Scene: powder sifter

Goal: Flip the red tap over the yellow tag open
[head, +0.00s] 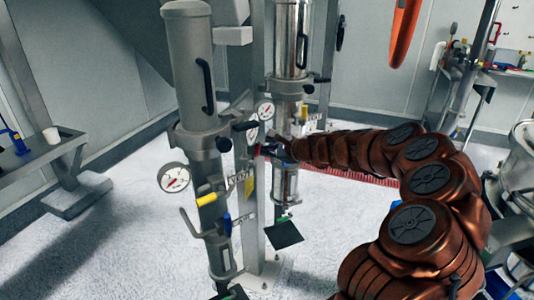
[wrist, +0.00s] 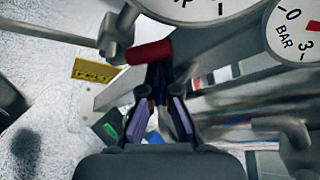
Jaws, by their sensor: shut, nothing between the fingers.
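The red tap (wrist: 150,51) shows in the wrist view as a short red handle on a grey metal fitting, lying nearly level in the picture. The yellow tag (wrist: 92,70) with dark lettering is below and left of it; in the head view the tag (head: 249,187) is a small yellow patch on the column. My gripper (wrist: 159,72) is shut and empty, its tips just below the red handle in the picture; whether they touch it I cannot tell. In the head view my gripper (head: 270,150) is at the sifter column, and it largely hides the red tap.
Pressure gauges (wrist: 296,30) are close above and right of my gripper. The near grey cylinder (head: 190,70) carries a yellow handle (head: 207,198) and a gauge (head: 173,177). A shiny cylinder (head: 290,40) stands behind. The floor (head: 110,235) at the left is clear.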

